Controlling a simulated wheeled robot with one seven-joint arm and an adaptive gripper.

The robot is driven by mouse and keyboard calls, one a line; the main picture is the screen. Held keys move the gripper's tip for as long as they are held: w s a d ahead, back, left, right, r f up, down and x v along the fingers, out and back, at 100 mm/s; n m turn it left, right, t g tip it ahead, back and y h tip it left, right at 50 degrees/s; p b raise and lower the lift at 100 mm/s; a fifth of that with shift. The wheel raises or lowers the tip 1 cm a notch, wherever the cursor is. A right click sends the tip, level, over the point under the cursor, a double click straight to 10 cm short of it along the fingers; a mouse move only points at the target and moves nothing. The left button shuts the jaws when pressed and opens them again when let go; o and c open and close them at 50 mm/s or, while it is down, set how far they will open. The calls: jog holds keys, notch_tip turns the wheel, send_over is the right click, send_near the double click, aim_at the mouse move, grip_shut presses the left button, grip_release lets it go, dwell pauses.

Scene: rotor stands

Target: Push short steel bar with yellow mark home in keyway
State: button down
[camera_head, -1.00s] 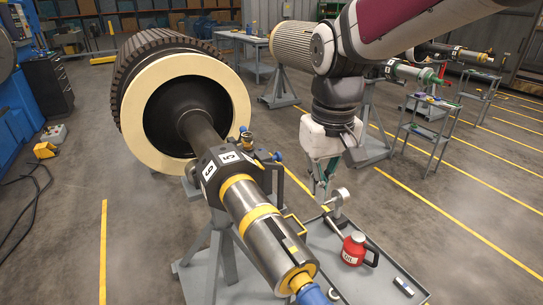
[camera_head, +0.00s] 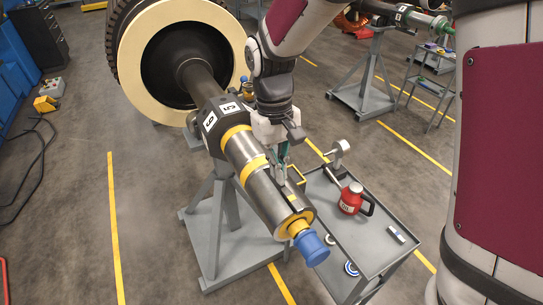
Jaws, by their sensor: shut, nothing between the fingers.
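The steel shaft (camera_head: 252,165) slopes from the big rotor down toward the blue-capped end, with yellow bands around it. A dark keyway slot runs along its upper right side near the capped end. The short steel bar shows there as a small piece with a yellow mark (camera_head: 292,198); how deep it sits in the keyway is too small to tell. My gripper (camera_head: 281,180) points down over the shaft, its teal fingers shut with nothing between them. The fingertips are at or just above the shaft, up-slope of the yellow mark; contact cannot be told.
A grey cart (camera_head: 387,262) stands right of the shaft, carrying a red can (camera_head: 351,198), a mallet-like tool (camera_head: 340,152) and small items. A grey stand (camera_head: 224,205) holds the shaft. The rotor (camera_head: 190,20) is behind. Open floor lies left.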

aim_at(293, 200)
jog(key=s, duration=0.1)
jog(key=s+d+p, duration=0.1)
jog(key=s, duration=0.1)
jog(key=s+d, duration=0.1)
jog(key=shift+s+r, duration=0.1)
jog(key=shift+s, duration=0.3)
jog(key=shift+s+d+f+p, duration=0.1)
jog(key=shift+s+f+p, duration=0.15)
jog(key=shift+p, duration=0.15)
jog(key=shift+w+f, duration=0.15)
jog(key=shift+f, duration=0.55)
jog(key=shift+f, duration=0.1)
jog(key=w+a+b, duration=0.1)
jog(key=w, duration=0.1)
jog(key=w+a+b, duration=0.1)
jog(key=w, duration=0.2)
jog(key=w+a+b, duration=0.1)
jog(key=w, duration=0.1)
jog(key=shift+w+f, duration=0.15)
jog(key=shift+w, duration=0.15)
jog(key=shift+w+a, duration=0.15)
jog(key=shift+w, duration=0.05)
jog(key=shift+r, duration=0.25)
